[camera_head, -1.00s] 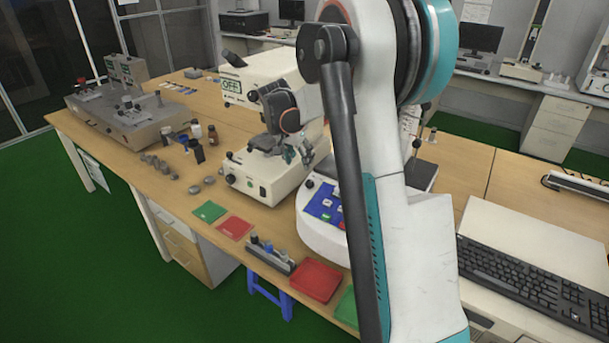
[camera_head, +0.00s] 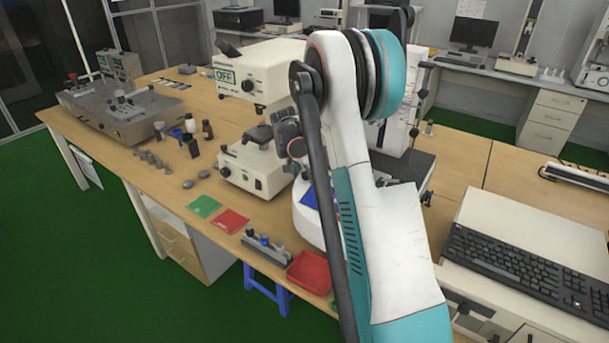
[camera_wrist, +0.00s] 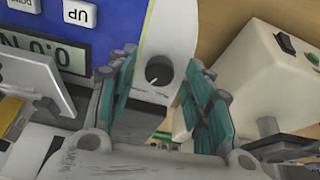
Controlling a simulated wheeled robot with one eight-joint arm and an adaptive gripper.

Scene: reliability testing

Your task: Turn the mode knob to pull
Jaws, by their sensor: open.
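The mode knob (camera_wrist: 159,70) is a round black dial with a pale pointer line on a white panel, with small markings too blurred to read. In the wrist view it shows in the gap between the teal pads of my gripper (camera_wrist: 162,75), which is open. I cannot tell how far the fingertips are from the knob. Left of it is a blue panel (camera_wrist: 82,62) with a display and an UP button. In the head view, part of the blue panel (camera_head: 310,198) shows beside my arm. The knob and fingers are hidden there.
A cream microscope-like device (camera_head: 262,72) and its white base (camera_head: 250,178) stand left of my arm. A red tray (camera_head: 309,272), a red mat (camera_head: 226,221) and a green mat (camera_head: 204,206) lie near the front edge. A keyboard (camera_head: 520,265) is at right.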

